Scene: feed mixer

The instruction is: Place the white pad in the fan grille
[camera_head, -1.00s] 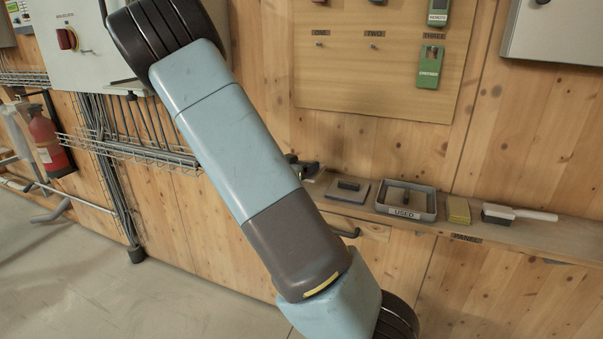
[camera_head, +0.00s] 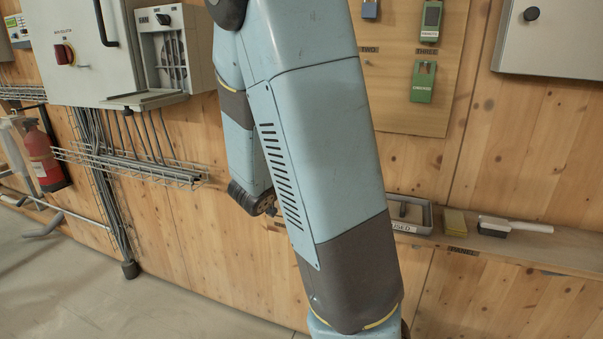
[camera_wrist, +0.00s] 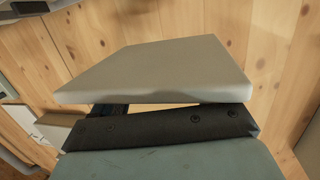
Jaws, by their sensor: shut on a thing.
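A flat, pale grey-white pad (camera_wrist: 160,68) fills the middle of the wrist view. My gripper (camera_wrist: 165,122) is shut on it, with a dark finger bar along the pad's near edge. In the head view the gripper and pad cannot be made out, as my arm covers that area. The fan grille (camera_head: 172,52) is on the right part of the grey cabinet, under a small fan label. Its slotted face shows, with a tray-like ledge (camera_head: 145,98) below it. The grille is left of my arm, and the gap to the pad cannot be told.
A wire basket (camera_head: 140,165) and cables hang below the cabinet (camera_head: 85,75). A red extinguisher (camera_head: 42,155) stands at left.

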